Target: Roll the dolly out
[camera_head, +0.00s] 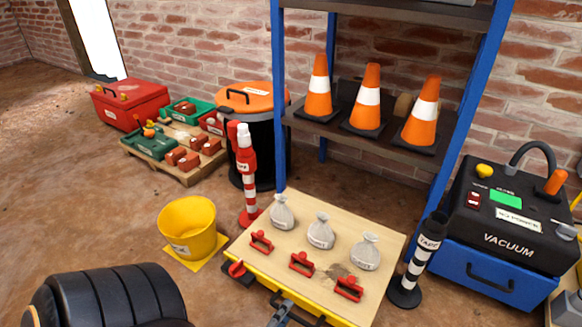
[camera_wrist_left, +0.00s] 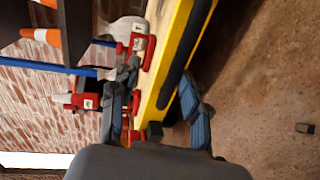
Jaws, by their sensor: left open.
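A low platform with a pale wooden top (camera_head: 262,250) and yellow sides, likely the dolly, is at the lower middle of the head view. Three grey sacks (camera_head: 321,232) and three red handled pieces (camera_head: 302,264) sit on it. A black handle (camera_head: 318,321) shows at its front edge. My left gripper (camera_head: 280,314) is at that edge, partly cut off by the frame. In the left wrist view its fingers (camera_wrist_left: 157,98) are spread apart, with the yellow side (camera_wrist_left: 174,55) and black bar (camera_wrist_left: 189,45) ahead between them. Contact is unclear. No wheels are visible. My right gripper is not in view.
A yellow bucket (camera_head: 188,227) stands left of the platform. A red-white post (camera_head: 246,172) and black-white post (camera_head: 415,265) flank it. Behind is a blue-framed shelf (camera_head: 278,100) with three cones. A vacuum (camera_head: 510,225) stands right. Floor at left (camera_head: 60,200) is clear.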

